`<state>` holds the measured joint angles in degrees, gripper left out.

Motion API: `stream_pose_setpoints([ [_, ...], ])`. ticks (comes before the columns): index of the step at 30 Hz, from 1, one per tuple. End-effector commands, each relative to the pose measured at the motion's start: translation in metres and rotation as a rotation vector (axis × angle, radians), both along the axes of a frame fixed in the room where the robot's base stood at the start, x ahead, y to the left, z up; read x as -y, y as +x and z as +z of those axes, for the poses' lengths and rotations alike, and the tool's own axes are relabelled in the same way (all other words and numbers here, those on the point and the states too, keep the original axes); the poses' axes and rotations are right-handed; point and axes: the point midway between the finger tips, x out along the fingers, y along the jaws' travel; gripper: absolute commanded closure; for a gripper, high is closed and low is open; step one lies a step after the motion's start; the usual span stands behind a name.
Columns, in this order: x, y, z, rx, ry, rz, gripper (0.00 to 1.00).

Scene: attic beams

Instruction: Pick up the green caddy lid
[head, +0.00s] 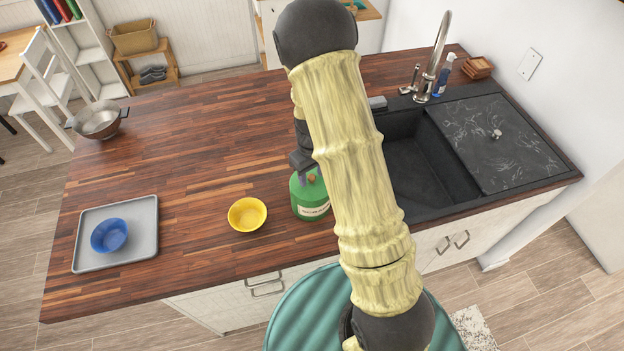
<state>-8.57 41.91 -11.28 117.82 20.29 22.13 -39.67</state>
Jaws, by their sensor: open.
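The green caddy (314,208) stands on the wooden counter near its front edge, just left of the sink, with a pale label on its front. Its green lid (300,187) is on top and has a small brown knob (311,178). My gripper (304,174) is just above the lid, pointing down, with its fingers close to the knob. It is open. My arm hides the right side of the caddy and part of the gripper, so I cannot tell whether the fingers touch the knob.
A yellow bowl (247,214) stands left of the caddy. A grey tray (142,216) with a blue bowl (109,235) is farther left. A metal colander (98,120) sits at the far left edge. The dark sink (412,165) is on the right. The counter's middle is clear.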

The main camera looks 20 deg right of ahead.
Motion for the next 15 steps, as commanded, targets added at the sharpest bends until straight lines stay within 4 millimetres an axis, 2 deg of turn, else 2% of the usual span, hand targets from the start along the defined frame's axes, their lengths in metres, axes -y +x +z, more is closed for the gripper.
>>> stream_pose_setpoints([
  [15,0.0000,0.0003,-0.0002,0.001,-0.001,0.000,0.54],
])
